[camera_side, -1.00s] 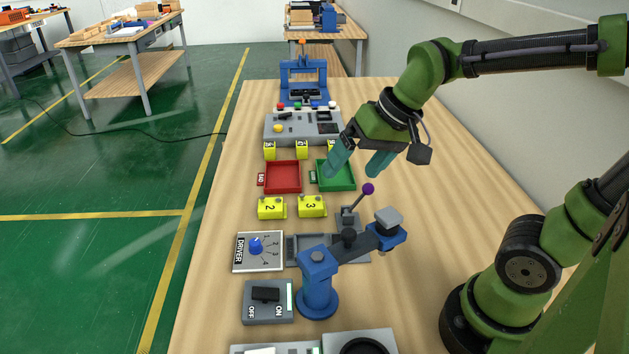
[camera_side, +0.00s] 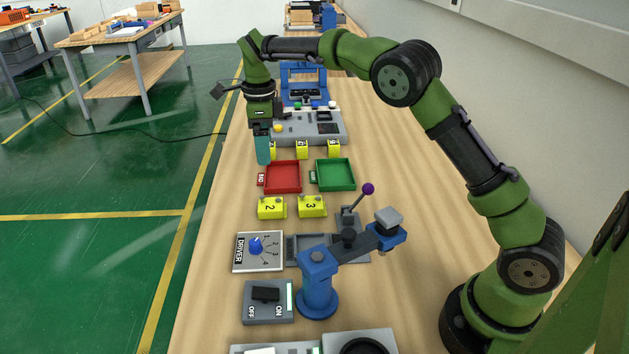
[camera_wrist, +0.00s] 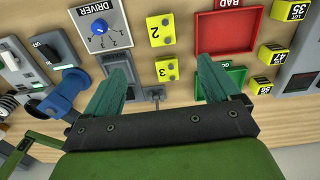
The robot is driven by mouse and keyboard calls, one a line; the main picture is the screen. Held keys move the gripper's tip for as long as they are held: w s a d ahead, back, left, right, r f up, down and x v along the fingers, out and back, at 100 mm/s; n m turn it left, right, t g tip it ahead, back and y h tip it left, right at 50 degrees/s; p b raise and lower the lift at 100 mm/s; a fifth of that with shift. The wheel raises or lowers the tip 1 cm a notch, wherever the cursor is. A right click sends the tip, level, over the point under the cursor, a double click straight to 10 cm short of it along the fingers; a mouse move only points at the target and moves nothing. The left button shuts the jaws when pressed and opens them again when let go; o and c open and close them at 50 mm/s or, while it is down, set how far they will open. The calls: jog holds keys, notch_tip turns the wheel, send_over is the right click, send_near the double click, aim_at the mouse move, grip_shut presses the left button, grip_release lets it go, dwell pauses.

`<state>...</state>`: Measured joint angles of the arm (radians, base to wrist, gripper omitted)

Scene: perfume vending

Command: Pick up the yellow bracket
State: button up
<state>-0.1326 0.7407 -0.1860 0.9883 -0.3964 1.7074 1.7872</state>
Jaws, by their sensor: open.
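Several small yellow pieces stand on the wooden table; which one is the bracket I cannot tell. Two numbered ones, marked 2 (camera_side: 271,207) and 3 (camera_side: 311,206), sit in front of the trays. Yellow tags stand behind the trays, a middle one (camera_side: 302,150) and a right one (camera_side: 334,149); the left one is partly hidden by my gripper (camera_side: 262,155). My gripper points down at the table's left side, beside that left tag. In the wrist view its teal fingers are spread and empty, with yellow piece 3 (camera_wrist: 167,70) seen between them and piece 2 (camera_wrist: 160,30) above.
A red tray (camera_side: 283,189) and a green tray (camera_side: 336,189) lie between the yellow rows. A grey button panel (camera_side: 320,128) and a blue frame (camera_side: 303,69) stand behind. The driver dial (camera_side: 257,251), a switch (camera_side: 268,302) and a blue lever stand (camera_side: 318,285) are nearer.

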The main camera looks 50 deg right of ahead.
send_over(269, 204)
jog(key=f, duration=1.1)
jog(key=shift+s+f, duration=0.1)
jog(key=shift+s, duration=0.15)
jog(key=shift+w+f, duration=0.15)
jog(key=shift+f, duration=1.3)
jog(key=shift+w+f, duration=0.15)
jog(key=shift+f, duration=1.25)
jog(key=c, duration=1.4)
